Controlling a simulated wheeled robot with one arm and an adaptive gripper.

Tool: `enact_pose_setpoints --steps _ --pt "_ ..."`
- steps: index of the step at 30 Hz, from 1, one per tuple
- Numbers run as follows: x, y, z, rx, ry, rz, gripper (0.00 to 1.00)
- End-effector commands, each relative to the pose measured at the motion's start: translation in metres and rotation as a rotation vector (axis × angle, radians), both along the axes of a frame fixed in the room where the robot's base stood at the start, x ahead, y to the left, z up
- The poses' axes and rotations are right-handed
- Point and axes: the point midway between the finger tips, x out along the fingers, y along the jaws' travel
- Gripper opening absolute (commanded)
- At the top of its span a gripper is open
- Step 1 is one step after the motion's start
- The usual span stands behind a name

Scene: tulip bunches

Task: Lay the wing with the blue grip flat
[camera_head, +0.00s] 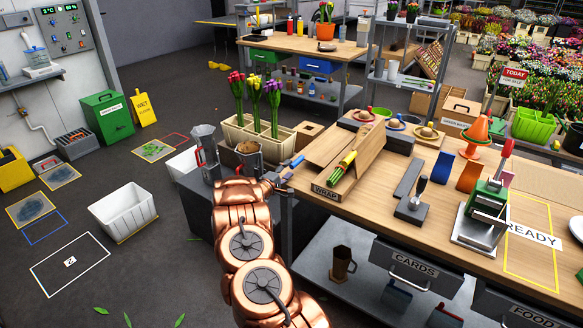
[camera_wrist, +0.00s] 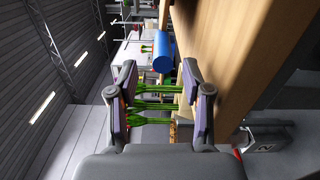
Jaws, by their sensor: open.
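The brown cardboard wrap piece (camera_head: 345,185), marked WRAP, lies on the workbench with a bunch of yellow and red tulips (camera_head: 345,166) in it. Its left wing (camera_head: 326,146) looks spread to the left, at an angle I cannot judge exactly. A blue grip (camera_head: 298,160) shows at its left edge. In the wrist view the blue grip (camera_wrist: 163,57) is a cylinder just beyond my fingertips. My gripper (camera_head: 284,178) is at the bench's left edge, close to the grip. In the wrist view my gripper (camera_wrist: 161,76) is open, its fingers apart, with the grip not between them.
Planters of red, yellow and purple tulips (camera_head: 258,128) stand left of the bench; green stems (camera_wrist: 155,105) show behind my fingers. A stamp (camera_head: 413,205), dark bar (camera_head: 408,178) and green press (camera_head: 485,210) stand right of the wrap. A white bin (camera_head: 122,212) is on the floor.

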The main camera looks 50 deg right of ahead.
Motion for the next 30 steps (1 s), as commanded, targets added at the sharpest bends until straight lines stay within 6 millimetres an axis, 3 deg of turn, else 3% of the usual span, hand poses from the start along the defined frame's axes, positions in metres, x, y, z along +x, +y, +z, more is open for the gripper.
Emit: enact_pose_setpoints --steps 3,12,24,30 --pt "-0.001 0.020 -0.001 0.006 0.002 0.005 0.49" --pt "-0.006 0.053 -0.002 0.005 0.004 0.002 0.49" --pt "-0.007 0.058 -0.001 0.003 0.001 0.001 0.49" --pt "0.005 0.065 0.004 0.033 -0.033 0.035 0.29"
